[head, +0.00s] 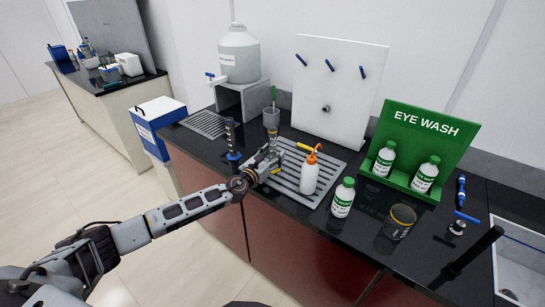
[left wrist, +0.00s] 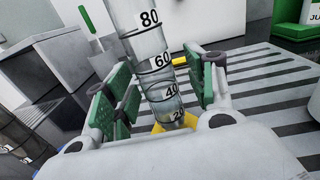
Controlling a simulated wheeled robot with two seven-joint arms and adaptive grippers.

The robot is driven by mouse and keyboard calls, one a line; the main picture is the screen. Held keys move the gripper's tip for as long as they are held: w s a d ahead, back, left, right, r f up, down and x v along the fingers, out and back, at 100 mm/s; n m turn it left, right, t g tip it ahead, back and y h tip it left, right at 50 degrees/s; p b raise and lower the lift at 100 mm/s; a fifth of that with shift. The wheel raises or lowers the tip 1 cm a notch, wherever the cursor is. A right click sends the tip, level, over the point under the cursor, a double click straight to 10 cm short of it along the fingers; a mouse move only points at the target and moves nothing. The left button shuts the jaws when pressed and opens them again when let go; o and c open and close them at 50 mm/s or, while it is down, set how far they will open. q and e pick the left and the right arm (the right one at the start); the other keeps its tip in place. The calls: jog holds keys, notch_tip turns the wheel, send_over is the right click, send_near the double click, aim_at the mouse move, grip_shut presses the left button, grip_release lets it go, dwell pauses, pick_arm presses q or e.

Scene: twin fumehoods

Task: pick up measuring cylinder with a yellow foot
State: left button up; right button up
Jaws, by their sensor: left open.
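My left gripper (head: 270,157) is at the cylinder's lower part. Its green-padded fingers (left wrist: 160,88) are open, one on each side of the cylinder, with a visible gap on the right side. Part of the foot is hidden behind my gripper. My right gripper is not in view.
A blue-footed cylinder (head: 231,138) stands close on the left. An orange-topped wash bottle (head: 309,177) stands on the drain rack (head: 290,183) to the right. Behind are a beaker with a green-handled brush (head: 272,117) and a white peg board (head: 335,85). Green-capped bottles (head: 343,198) stand farther right.

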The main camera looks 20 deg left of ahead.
aim_at(270, 135)
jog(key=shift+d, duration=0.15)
pick_arm(q)
jog(key=c, duration=1.2)
jog(key=shift+r, duration=0.1)
jog(key=shift+r+p, duration=0.45)
jog(key=shift+r, duration=0.45)
notch_tip(270, 135, up, 6)
jog(key=shift+r+p, duration=0.15)
jog(key=shift+p, duration=0.9)
jog(key=shift+r, duration=0.9)
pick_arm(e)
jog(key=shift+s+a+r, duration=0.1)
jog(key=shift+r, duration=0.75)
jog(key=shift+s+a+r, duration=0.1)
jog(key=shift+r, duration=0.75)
